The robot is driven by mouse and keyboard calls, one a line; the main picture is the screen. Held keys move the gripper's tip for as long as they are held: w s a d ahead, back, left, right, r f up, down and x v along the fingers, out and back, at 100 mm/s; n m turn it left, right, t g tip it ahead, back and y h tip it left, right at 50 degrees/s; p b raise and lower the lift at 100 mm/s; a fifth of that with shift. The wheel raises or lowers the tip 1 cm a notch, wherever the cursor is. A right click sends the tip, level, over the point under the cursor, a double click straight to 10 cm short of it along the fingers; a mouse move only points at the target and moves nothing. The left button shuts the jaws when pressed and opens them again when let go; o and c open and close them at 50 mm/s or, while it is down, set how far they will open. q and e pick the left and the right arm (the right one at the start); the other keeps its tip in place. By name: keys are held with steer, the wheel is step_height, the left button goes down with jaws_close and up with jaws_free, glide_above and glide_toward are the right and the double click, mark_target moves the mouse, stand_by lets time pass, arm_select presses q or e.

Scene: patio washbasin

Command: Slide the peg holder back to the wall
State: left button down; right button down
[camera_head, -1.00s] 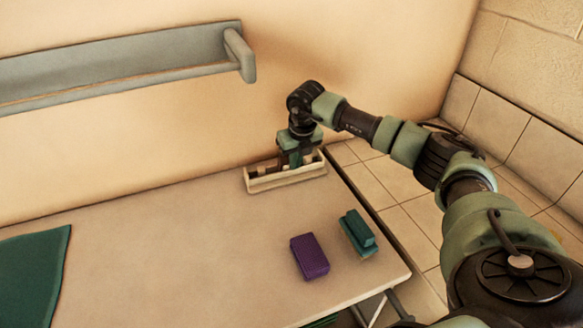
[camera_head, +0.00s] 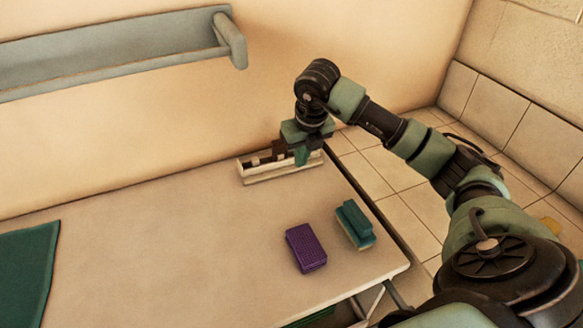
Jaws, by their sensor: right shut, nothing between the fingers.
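The peg holder (camera_head: 282,173), a long cream tray with low walls and light and brown pieces inside, sits on the table at its far right corner. Its back long side lies close along the wall; I cannot tell whether it touches. My right gripper (camera_head: 301,158) is shut and empty, pointing down at the right part of the holder. It hides part of the holder's inside, and I cannot tell whether it touches it. My left gripper is not in view.
A purple block (camera_head: 306,248) and a teal sponge-like block (camera_head: 355,224) lie at the table's right front. A green cloth (camera_head: 22,270) lies at the left. A grey shelf (camera_head: 110,55) hangs on the wall above. The table's middle (camera_head: 170,240) is clear.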

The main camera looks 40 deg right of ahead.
mark_target(290, 177)
steer(key=p+x, duration=0.1)
steer(key=x, duration=0.3)
steer(key=p+x, duration=0.1)
steer(key=x, duration=0.4)
steer(key=shift+s+f, duration=0.1)
steer(key=shift+s, duration=0.15)
steer(key=w, duration=0.1)
steer(key=w+p, duration=0.1)
steer(key=shift+w+d+f, duration=0.2)
steer(key=shift+w+f, duration=0.15)
steer(key=shift+w, duration=0.05)
steer(key=shift+w+d+f, duration=0.15)
steer(key=shift+w+d, duration=0.05)
steer(key=shift+w, duration=0.55)
